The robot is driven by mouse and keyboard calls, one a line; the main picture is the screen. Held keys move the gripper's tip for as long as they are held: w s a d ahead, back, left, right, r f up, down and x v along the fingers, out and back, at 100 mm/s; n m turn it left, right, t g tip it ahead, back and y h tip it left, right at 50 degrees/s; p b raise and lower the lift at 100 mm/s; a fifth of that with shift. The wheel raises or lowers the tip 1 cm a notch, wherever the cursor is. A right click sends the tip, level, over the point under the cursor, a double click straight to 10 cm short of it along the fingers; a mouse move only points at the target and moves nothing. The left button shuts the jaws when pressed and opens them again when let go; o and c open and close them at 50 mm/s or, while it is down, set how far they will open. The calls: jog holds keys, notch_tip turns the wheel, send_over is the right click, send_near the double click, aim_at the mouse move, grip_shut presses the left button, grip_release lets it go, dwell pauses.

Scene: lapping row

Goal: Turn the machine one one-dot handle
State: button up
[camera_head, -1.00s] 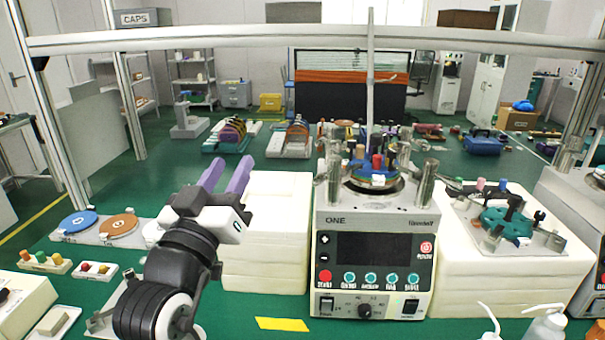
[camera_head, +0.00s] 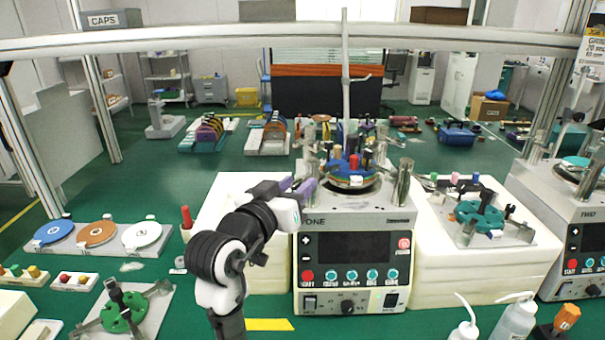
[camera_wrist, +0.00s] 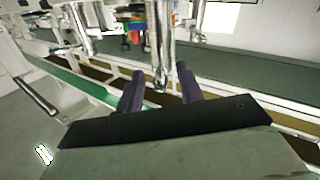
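Machine one (camera_head: 348,222) is the white and grey lapping machine marked "ONE", with a dark screen and a row of buttons. On its top are a round plate (camera_head: 352,184) with coloured pegs and upright metal posts, one of them at the right (camera_head: 403,182). No dots can be made out on any handle. My gripper (camera_head: 300,186) is at the left edge of the machine's top, its purple fingers by the left posts. In the wrist view my gripper (camera_wrist: 160,80) has its fingers apart, with a metal post (camera_wrist: 159,45) seen between and beyond them. Contact cannot be told.
White block stacks (camera_head: 480,255) flank the machine; the right one bears a fixture with a green part (camera_head: 480,213). A rail (camera_head: 200,38) crosses above. Bottles (camera_head: 515,320) stand at front right. Blue, orange and white discs (camera_head: 98,234) lie at left.

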aim_at(303, 180)
jog(key=shift+x, duration=1.5)
jog(key=shift+s, duration=0.1)
grip_shut()
